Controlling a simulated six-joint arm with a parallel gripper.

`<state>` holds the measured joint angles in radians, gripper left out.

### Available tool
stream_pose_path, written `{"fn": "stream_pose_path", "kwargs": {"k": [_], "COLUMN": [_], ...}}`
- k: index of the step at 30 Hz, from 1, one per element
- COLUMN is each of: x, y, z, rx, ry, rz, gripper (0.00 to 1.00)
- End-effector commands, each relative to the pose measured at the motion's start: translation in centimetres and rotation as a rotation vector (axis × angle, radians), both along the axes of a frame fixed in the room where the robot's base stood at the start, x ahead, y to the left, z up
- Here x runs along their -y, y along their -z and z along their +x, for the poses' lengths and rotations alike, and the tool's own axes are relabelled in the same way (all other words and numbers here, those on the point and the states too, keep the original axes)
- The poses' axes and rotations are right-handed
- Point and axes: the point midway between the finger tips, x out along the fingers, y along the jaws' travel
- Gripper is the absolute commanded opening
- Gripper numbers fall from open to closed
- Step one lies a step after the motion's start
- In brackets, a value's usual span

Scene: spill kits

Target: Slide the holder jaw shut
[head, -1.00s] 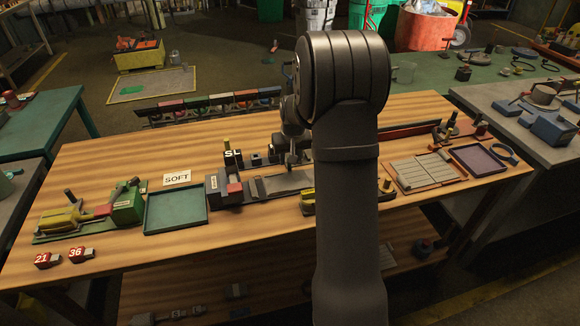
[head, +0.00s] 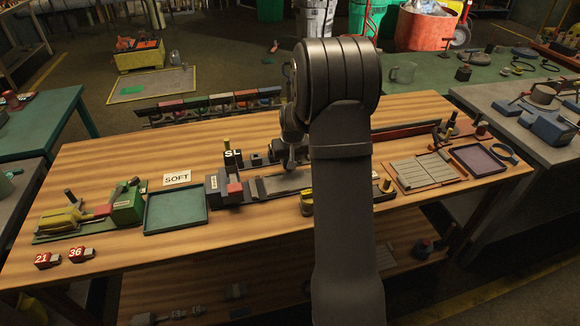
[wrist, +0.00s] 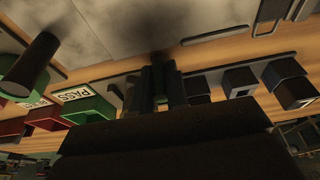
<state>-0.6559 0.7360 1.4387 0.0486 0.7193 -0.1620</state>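The long dark holder (head: 214,192) lies across the middle of the table. It has a block with a red part (head: 235,190) at its left end and a flat grey plate (head: 286,184) along its bed. I cannot tell for certain which part is the sliding jaw. My gripper (head: 290,168) points down over the grey plate. In the wrist view my gripper's two dark fingers (wrist: 162,88) stand close together at the grey surface. Shadow hides whether anything thin is between them. My arm hides part of the holder's right side.
A green tray (head: 148,211) and a green-and-yellow clamp (head: 127,206) sit to the left. A block marked SL (head: 232,158) stands behind the holder. A slatted board (head: 425,173) and a purple-lined tray (head: 480,160) lie to the right. The front table strip is mostly clear.

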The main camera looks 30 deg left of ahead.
Motion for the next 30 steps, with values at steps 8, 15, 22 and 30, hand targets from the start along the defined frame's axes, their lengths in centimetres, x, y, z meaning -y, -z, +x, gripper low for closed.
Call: {"fn": "stream_pose_path", "kwargs": {"k": [8, 15, 22, 30], "x": [0.2, 1.0, 1.8, 1.6], "y": [0.0, 0.0, 0.0, 0.0], "z": [0.2, 1.0, 1.8, 1.6], "rx": [0.000, 0.001, 0.004, 0.001], "ry": [0.000, 0.001, 0.004, 0.001], "rz": [0.000, -0.001, -0.002, -0.001], "gripper": [0.00, 0.04, 0.13, 0.40]}}
